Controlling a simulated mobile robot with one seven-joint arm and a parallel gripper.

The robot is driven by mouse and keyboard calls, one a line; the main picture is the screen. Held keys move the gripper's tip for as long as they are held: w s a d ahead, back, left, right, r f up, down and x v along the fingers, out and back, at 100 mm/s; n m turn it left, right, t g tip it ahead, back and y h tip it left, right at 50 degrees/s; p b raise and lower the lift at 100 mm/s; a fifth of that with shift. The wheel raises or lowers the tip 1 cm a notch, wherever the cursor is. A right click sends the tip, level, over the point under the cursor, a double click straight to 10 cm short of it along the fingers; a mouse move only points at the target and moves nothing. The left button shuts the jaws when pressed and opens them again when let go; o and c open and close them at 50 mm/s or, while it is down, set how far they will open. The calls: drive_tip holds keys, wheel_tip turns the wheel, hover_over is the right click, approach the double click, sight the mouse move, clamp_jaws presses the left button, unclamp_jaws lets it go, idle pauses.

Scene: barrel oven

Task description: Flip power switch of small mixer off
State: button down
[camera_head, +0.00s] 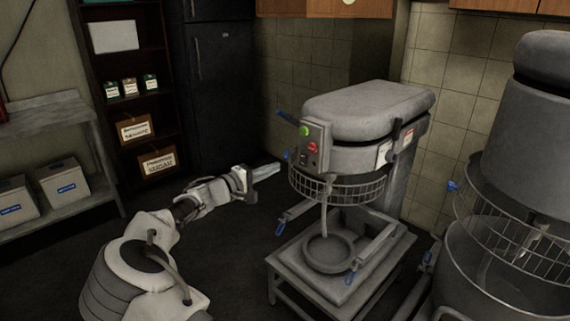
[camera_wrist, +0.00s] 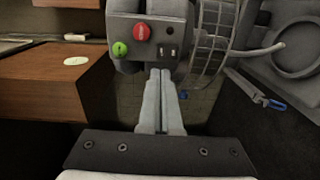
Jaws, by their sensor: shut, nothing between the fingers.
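The small mixer (camera_head: 365,105) stands on a low table right of centre in the head view. Its grey control box (camera_head: 316,137) carries a green button (camera_head: 304,131) and a red button (camera_head: 313,148), also seen in the wrist view as green (camera_wrist: 120,49) and red (camera_wrist: 141,32). Small dark switch-like parts (camera_wrist: 168,51) sit beside the red button in the wrist view; their position is too small to tell. My gripper (camera_head: 278,168) is shut and empty, left of the control box. In the wrist view its fingertips (camera_wrist: 160,73) point at the box's edge near these parts.
A wire bowl guard (camera_head: 340,186) hangs under the mixer head. A larger mixer (camera_head: 526,140) stands at the right. A dark fridge (camera_head: 217,85) and shelf (camera_head: 118,50) are behind. The floor left of the mixer is clear.

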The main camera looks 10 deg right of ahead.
drive_tip(key=shift+v, duration=1.9)
drive_tip(key=s+d+r+m+g+y+p, duration=0.2)
drive_tip(key=s+d+m+g+y+p, duration=0.35)
drive_tip(key=s+d, duration=0.85)
drive_tip(key=s+a+r+y+p, duration=0.1)
drive_tip(key=s+r+y, duration=0.1)
drive_tip(key=s+r, duration=0.3)
drive_tip(key=s+a+r+m+y+p, duration=0.1)
drive_tip(key=s+r, duration=0.4)
drive_tip(key=s, duration=0.8)
drive_tip(key=s+a+r+y+p, duration=0.3)
drive_tip(key=s+r+y, duration=0.2)
drive_tip(key=s, duration=0.4)
drive_tip(key=shift+r+m+t, duration=0.35)
drive_tip(key=shift+t, duration=0.1)
